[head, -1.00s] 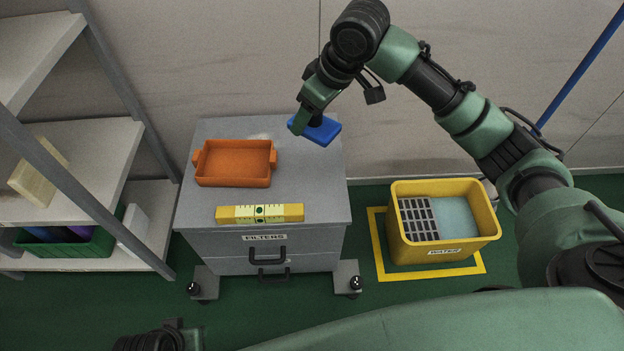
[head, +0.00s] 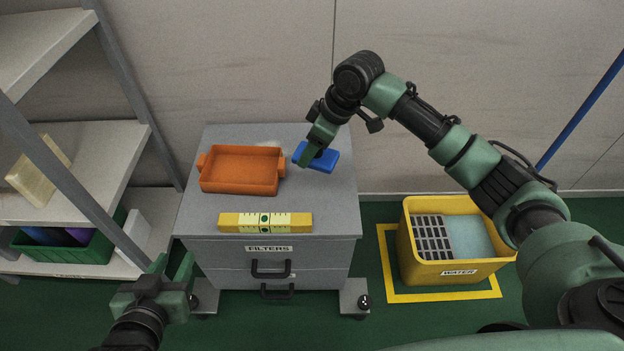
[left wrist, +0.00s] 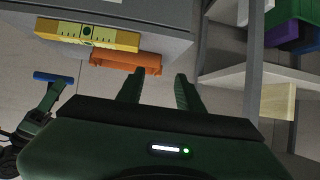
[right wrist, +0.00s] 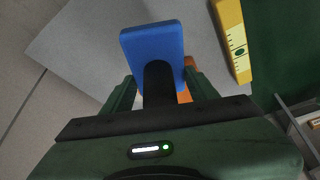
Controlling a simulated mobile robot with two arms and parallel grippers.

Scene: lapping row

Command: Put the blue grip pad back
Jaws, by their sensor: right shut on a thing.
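The blue grip pad (head: 324,160) is a flat blue block with a black handle, seen over the back right of the grey cabinet top (head: 330,205). My right gripper (head: 312,152) is shut on its handle. The right wrist view shows the pad (right wrist: 150,42) beyond the fingers, with the black handle between them. I cannot tell whether the pad touches the cabinet top. My left gripper (head: 172,265) is open and empty, in front of the cabinet's left side; its parted fingers (left wrist: 161,88) also show in the left wrist view.
An orange tray (head: 240,187) and a yellow level (head: 265,223) are on the cabinet top. A yellow WATER tub (head: 455,271), with a dark grid and pale blue water, stands on the floor at right. Shelves (head: 75,160) with a green crate (head: 65,252) stand at left.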

